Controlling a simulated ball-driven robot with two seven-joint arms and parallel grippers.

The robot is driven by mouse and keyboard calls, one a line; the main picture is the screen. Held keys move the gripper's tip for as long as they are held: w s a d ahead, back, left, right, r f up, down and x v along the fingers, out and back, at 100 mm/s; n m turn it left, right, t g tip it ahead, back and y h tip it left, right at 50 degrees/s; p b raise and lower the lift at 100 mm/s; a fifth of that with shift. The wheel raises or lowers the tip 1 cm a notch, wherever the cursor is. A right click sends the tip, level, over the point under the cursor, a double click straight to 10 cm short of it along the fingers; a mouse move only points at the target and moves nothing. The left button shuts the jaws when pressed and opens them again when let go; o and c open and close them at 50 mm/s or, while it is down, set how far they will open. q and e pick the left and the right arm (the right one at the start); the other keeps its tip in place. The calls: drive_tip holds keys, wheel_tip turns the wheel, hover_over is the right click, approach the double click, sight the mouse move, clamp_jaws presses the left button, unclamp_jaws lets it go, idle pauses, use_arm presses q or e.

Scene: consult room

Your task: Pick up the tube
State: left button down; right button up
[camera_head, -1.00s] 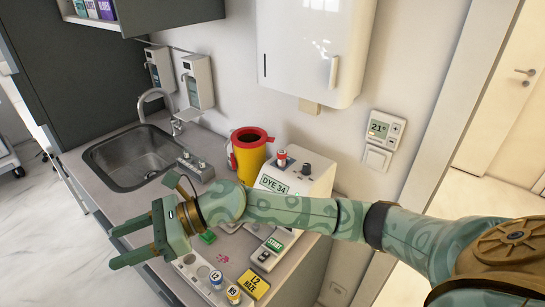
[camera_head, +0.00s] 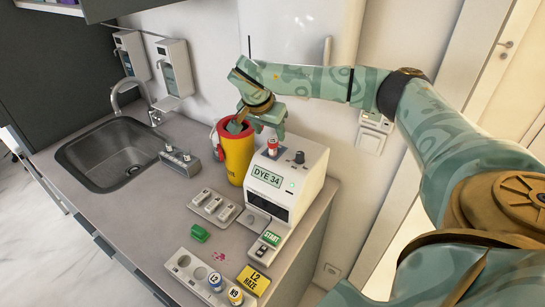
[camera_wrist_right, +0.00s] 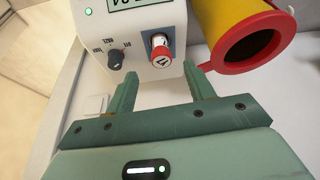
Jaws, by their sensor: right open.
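A small tube with a red and white top (camera_head: 272,148) stands in the top of the white DYE 34 machine (camera_head: 310,172). It also shows in the right wrist view (camera_wrist_right: 160,50), beside a black knob. My right gripper (camera_head: 260,128) is open and empty, pointing down above and behind the machine, close to the tube. In the wrist view its two fingers (camera_wrist_right: 160,73) stand apart, with the tube between and beyond their tips. Two other capped tubes, marked L2 (camera_head: 215,281) and N9 (camera_head: 235,296), stand in a grey holder at the counter's front. My left gripper is not in view.
A dispenser hangs on the wall behind. A grey block with several slots (camera_head: 214,206), a green piece (camera_head: 200,232) and a yellow L2 HAZE sign (camera_head: 253,281) occupy the counter.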

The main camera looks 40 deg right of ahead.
sight(272, 141)
drive_tip(key=x, duration=0.7)
drive_tip(key=shift+w+b, duration=0.1)
drive_tip(key=shift+b, duration=0.25)
drive_tip(key=c, duration=1.1)
